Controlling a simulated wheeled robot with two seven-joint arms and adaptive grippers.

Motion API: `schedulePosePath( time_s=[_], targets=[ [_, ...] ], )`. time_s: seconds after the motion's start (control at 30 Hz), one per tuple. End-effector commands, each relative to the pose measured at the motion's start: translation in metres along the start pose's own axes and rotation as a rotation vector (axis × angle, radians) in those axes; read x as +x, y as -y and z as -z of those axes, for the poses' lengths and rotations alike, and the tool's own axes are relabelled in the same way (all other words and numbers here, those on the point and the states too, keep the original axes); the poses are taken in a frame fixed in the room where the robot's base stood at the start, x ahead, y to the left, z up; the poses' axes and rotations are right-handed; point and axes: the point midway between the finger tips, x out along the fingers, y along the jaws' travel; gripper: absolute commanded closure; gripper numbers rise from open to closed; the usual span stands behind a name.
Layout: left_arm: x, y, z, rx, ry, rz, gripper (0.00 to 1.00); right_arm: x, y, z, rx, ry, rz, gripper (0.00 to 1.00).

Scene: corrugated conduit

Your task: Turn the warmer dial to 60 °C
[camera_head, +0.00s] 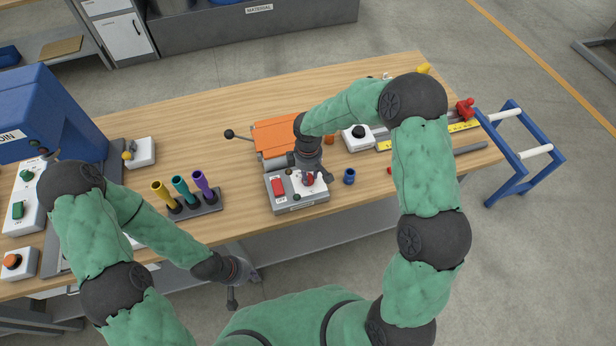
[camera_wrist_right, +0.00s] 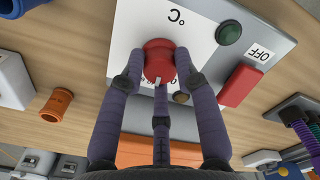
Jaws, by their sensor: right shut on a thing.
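The warmer's control box (camera_head: 297,203) is grey with a white scale plate and stands near the table's front edge. Its red dial (camera_wrist_right: 158,58) sits on the plate marked °C in the right wrist view, with a white pointer at its lower side in that picture. The numbers are mostly hidden by the dial and fingers, so I cannot read the setting. My right gripper (camera_wrist_right: 158,78) is shut on the dial, its fingers around it. My left gripper (camera_head: 236,285) hangs in front of the table's edge, away from the box; its fingers are too unclear to tell.
The box also has a red OFF switch (camera_wrist_right: 241,86) and a green button (camera_wrist_right: 229,33). An orange warmer cover (camera_head: 282,133) lies behind. A rack with coloured tubes (camera_head: 203,205) stands left, a blue ring (camera_head: 349,176) right. The table is clear between rack and box.

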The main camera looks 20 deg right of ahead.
Motion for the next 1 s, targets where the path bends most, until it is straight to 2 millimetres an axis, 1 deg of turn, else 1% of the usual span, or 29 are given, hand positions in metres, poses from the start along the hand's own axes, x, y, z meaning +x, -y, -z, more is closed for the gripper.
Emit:
schedulePosePath(
  time_s=[0.03,0.2,0.5,0.73,1.0],
  targets=[
    [0.005,0.002,0.000,0.000,0.000,0.000,1.00,0.003,0.001,0.000,0.040,0.000,0.001,1.00],
    [0.013,0.005,0.001,0.000,0.000,0.000,1.00,0.002,0.000,0.000,0.176,0.000,0.000,1.00],
    [0.021,0.007,0.001,0.000,0.000,0.000,1.00,0.001,0.001,0.000,0.340,0.000,0.001,1.00],
    [0.023,0.008,0.001,0.000,0.000,0.000,1.00,0.001,0.001,0.000,0.394,0.001,0.001,1.00],
    [0.023,0.008,0.001,0.000,0.000,0.000,1.00,0.001,0.001,0.000,0.405,0.001,0.001,1.00]
  ],
)
